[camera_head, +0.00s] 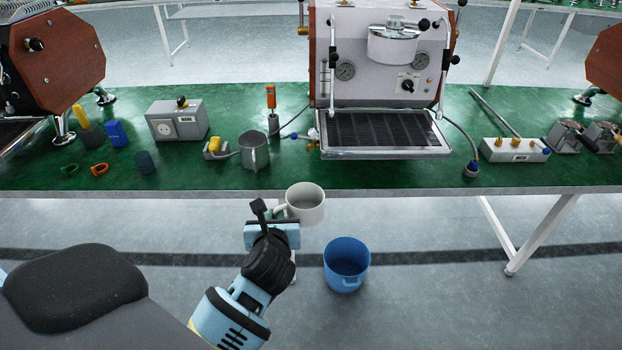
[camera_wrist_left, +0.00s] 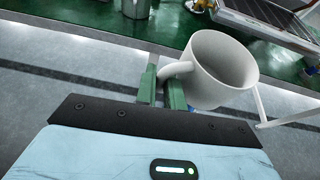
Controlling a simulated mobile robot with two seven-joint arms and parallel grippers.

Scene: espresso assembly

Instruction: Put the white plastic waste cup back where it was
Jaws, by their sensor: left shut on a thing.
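The white plastic waste cup (camera_head: 306,204) is in the middle of the head view, in front of the table's near edge and above the floor. My left gripper (camera_head: 277,211) is shut on its handle, at the cup's left side. In the left wrist view the white cup (camera_wrist_left: 222,72) is roughly upright with its open mouth showing, and the green fingers of my left gripper (camera_wrist_left: 162,90) are at its handle. The cup looks empty, though its bottom is not clear. My right gripper is not in view.
The green-topped table (camera_head: 225,182) holds an espresso machine (camera_head: 385,70) with a drip tray (camera_head: 383,135). A metal jug (camera_head: 254,152) stands left of the tray, near a grey box (camera_head: 177,121). A blue bucket (camera_head: 346,265) stands on the floor. The table edge right of the cup is clear.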

